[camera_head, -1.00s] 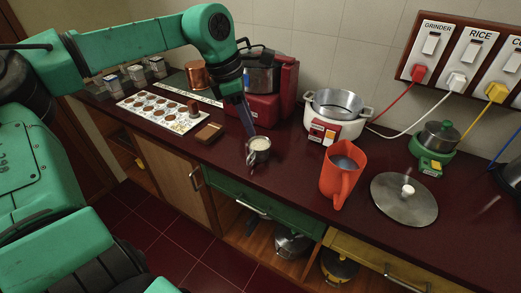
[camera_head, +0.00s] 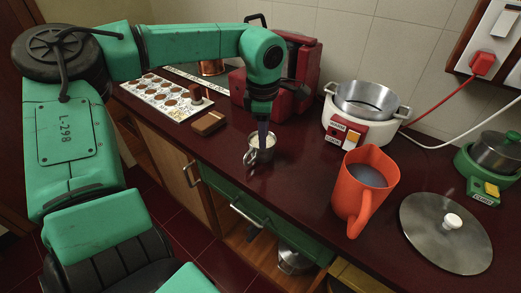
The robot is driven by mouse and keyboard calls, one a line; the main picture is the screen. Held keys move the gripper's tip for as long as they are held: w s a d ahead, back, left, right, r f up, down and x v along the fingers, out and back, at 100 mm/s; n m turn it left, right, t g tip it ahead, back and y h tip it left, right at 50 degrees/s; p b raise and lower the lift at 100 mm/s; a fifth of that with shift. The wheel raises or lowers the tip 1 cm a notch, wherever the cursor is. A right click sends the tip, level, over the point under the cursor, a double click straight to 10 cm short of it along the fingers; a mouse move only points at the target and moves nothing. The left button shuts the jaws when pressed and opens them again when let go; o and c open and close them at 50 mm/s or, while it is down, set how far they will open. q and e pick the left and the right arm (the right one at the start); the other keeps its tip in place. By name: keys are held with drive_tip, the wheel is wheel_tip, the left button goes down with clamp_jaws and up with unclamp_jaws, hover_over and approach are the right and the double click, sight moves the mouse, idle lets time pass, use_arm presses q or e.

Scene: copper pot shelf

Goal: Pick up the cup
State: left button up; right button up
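A small metal cup (camera_head: 261,153) with pale contents stands upright on the dark red counter (camera_head: 300,185), its handle toward the front left. My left gripper (camera_head: 262,140) points straight down at the cup, its fingertips at or inside the near part of the rim. The fingers are seen edge-on, so I cannot tell how far apart they are or whether they touch the cup. My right gripper is not in view.
An orange jug (camera_head: 362,190) stands right of the cup. A metal lid (camera_head: 445,232) lies further right. A white cooker (camera_head: 360,115) and a red appliance (camera_head: 290,85) stand behind. A brown block (camera_head: 209,123) and a white tray (camera_head: 160,97) lie left.

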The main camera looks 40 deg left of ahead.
sight(258, 151)
use_arm(q)
drive_tip(key=f, duration=0.2)
drive_tip(key=f+p, duration=0.1)
drive_tip(key=f, duration=0.1)
drive_tip(key=w+a+f, duration=0.1)
drive_tip(key=f, duration=0.1)
drive_tip(key=shift+f, duration=0.4)
drive_tip(key=shift+r, duration=0.1)
clamp_jaws()
idle(0.8)
